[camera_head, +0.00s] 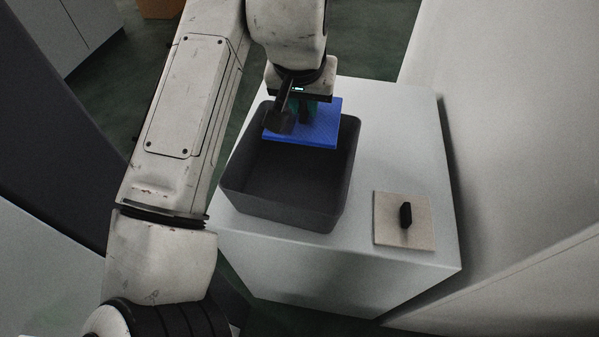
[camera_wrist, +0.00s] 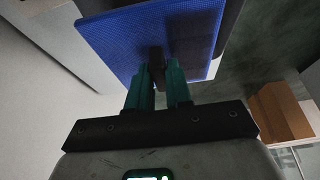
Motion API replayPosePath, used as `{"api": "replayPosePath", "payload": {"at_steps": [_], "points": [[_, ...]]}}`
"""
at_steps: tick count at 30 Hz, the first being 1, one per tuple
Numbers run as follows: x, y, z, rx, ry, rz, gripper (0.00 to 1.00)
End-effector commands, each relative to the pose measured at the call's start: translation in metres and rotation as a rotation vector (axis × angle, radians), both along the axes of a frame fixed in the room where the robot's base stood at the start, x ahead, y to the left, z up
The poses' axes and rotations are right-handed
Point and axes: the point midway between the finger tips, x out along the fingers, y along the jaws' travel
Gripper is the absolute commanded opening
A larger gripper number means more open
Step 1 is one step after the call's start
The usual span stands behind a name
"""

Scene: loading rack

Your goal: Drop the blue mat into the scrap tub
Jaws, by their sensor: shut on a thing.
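The blue mat (camera_head: 318,128) is a flat square with a dark upright grip on it. My gripper (camera_head: 305,108) is shut on that grip and holds the mat over the far part of the scrap tub. The mat also shows in the wrist view (camera_wrist: 112,38), with the teal fingers of my gripper (camera_wrist: 160,82) closed around the dark grip. The scrap tub (camera_head: 285,215) is a dark grey open box on a white stand. The part of its inside that I can see looks empty; the mat and gripper hide the far part.
A beige square (camera_head: 390,232) with a black upright grip lies on the white stand (camera_head: 395,140), right of the tub. A pale wall or panel (camera_head: 520,150) rises on the right. A brown box (camera_wrist: 285,110) shows at the right in the wrist view.

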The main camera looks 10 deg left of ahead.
Motion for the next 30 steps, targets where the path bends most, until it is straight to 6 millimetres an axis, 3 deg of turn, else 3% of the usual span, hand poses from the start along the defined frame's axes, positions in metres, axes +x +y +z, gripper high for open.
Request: {"api": "replayPosePath", "payload": {"at_steps": [1,6,15,16,18,25,30], "points": [[0.000,0.001,-0.012,0.001,0.000,0.000,0.00],[0.000,0.001,-0.023,0.002,-0.001,0.001,0.00],[0.000,0.000,-0.023,0.001,-0.001,0.000,0.00],[0.000,0.000,-0.023,0.000,-0.001,0.000,0.21],[0.000,0.000,-0.023,0.000,-0.001,0.000,0.28],[0.000,0.000,-0.023,0.000,-0.001,0.000,0.49],[0.000,0.000,-0.024,0.000,0.000,0.000,0.49]]}}
